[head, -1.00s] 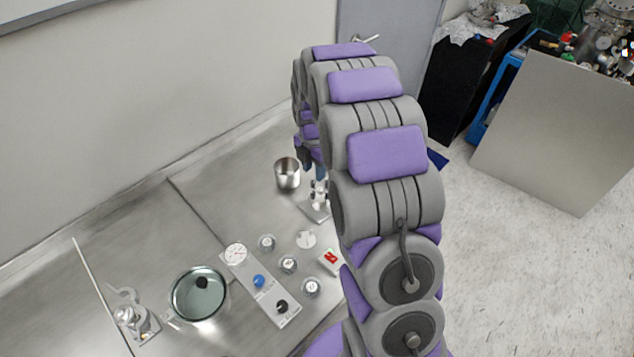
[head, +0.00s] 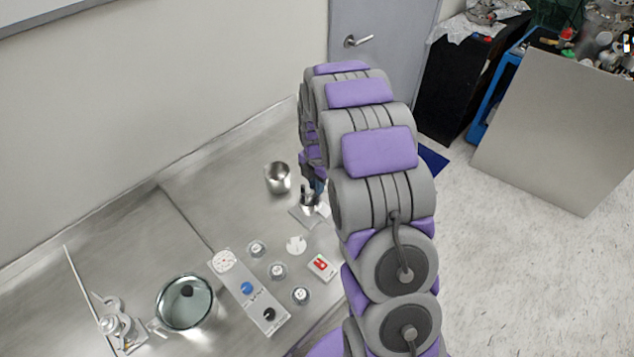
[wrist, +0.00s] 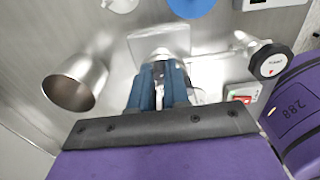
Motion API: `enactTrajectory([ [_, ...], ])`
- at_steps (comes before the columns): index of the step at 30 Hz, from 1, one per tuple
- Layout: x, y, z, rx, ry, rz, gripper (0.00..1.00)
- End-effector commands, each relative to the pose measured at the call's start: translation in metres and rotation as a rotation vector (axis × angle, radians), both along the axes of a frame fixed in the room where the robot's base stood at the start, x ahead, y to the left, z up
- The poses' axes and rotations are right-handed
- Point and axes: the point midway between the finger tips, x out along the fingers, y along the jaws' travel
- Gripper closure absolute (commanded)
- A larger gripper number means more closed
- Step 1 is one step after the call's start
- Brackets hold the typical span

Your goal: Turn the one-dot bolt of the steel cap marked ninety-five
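My gripper (wrist: 160,88) points down with its blue fingers at a small steel fitting on a square plate (wrist: 160,38). A bit of metal shows between the fingers, but I cannot tell whether they touch it. The head view shows the gripper (head: 316,188) at this fitting's plate (head: 303,214), partly hiding the fitting. Several small round steel pieces with pale labelled tops stand nearer in the head view: one (head: 257,249), a second (head: 278,271) and a third (head: 300,295). Their markings are too small to read. I cannot make out a ninety-five mark or a one-dot bolt.
A steel cup (head: 278,178) stands left of the gripper and also shows in the wrist view (wrist: 75,82). A panel with a gauge and knobs (head: 247,290), a red-and-white switch box (head: 322,266) and a glass-lidded pot (head: 185,302) stand nearer. A black round knob (wrist: 270,60) is right of the fingers.

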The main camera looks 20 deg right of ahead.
Motion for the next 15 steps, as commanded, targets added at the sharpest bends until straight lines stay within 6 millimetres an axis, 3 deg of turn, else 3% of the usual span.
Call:
enactTrajectory([
  [3, 0.0009, -0.0005, 0.0001, -0.005, -0.001, 0.001, 1.00],
  [15, 0.0005, 0.0019, -0.0001, -0.007, 0.000, 0.000, 1.00],
])
